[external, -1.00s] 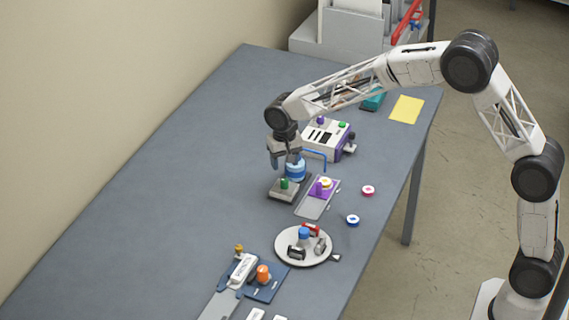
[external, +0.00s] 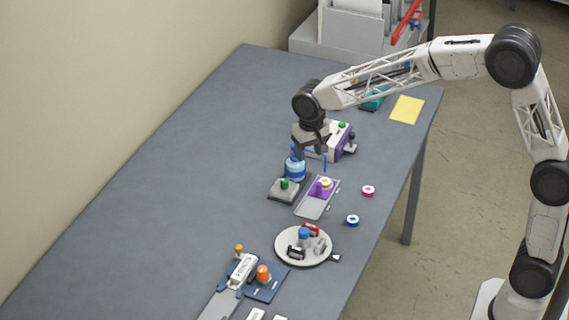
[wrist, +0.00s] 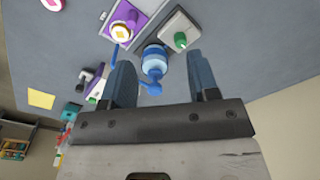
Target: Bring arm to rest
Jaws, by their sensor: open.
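My gripper (external: 311,155) is open and empty above the table, just right of and above a blue round object (external: 295,169). In the wrist view the two fingers of my gripper (wrist: 172,82) stand apart, and the blue object (wrist: 154,62) shows beyond the gap between them. I see nothing held. My arm reaches in from the right, its elbow raised and its wrist bent downward. A white and purple machine (external: 325,145) stands behind the gripper and is partly hidden by it.
A yellow sheet (external: 406,110) lies at the right. The table's left part (external: 160,195) is clear.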

